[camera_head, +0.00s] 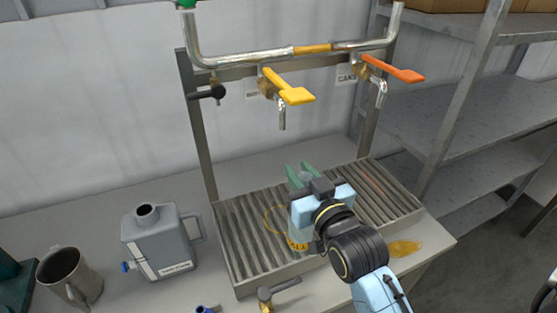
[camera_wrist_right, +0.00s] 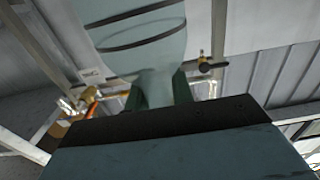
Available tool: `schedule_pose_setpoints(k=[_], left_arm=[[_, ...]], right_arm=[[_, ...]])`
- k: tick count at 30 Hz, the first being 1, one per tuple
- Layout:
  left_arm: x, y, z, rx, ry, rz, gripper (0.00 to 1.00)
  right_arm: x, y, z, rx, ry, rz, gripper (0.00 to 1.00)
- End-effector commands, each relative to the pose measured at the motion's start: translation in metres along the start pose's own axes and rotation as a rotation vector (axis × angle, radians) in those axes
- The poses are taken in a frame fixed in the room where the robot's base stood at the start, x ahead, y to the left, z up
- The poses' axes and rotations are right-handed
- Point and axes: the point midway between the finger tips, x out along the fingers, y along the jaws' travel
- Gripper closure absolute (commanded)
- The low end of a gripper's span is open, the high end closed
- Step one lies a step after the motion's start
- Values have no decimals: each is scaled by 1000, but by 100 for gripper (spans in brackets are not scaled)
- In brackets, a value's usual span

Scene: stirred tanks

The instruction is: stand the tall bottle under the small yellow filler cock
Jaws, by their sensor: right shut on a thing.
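The small yellow filler cock (camera_head: 290,90) has a yellow lever and a metal spout pointing down, on the pipe at the back. My right gripper (camera_head: 299,175) is below the spout and nearer me, over the slatted drip grate (camera_head: 243,281). Its green fingers are shut on a pale, translucent bottle. The bottle (camera_wrist_right: 140,25) fills the top of the right wrist view, with dark bands around its wide part and a narrower part between the fingers. In the head view the gripper hides most of it; I cannot tell whether it touches the grate. My left gripper is not in view.
An orange-lever cock (camera_head: 395,70) hangs to the right, a black-handled cock (camera_head: 208,92) to the left. A grey jug (camera_head: 160,240) and metal mug (camera_head: 70,275) stand left of the grate. A yellow ring (camera_head: 268,221) shows on the grate. A brass valve (camera_head: 275,293) lies in front.

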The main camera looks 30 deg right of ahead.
Motion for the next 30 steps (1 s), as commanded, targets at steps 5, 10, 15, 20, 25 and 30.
schedule_pose_setpoints(k=[5,10,15,20,25,30], left_arm=[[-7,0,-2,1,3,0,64],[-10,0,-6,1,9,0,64],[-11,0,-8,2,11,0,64],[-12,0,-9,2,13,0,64],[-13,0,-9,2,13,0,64],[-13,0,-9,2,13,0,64]], right_arm=[[49,0,-2,0,2,0,100],[89,0,-2,0,2,0,100],[109,0,0,0,0,0,100],[111,0,13,0,-6,0,100],[110,0,34,0,-3,0,100],[110,0,35,0,0,0,100]])
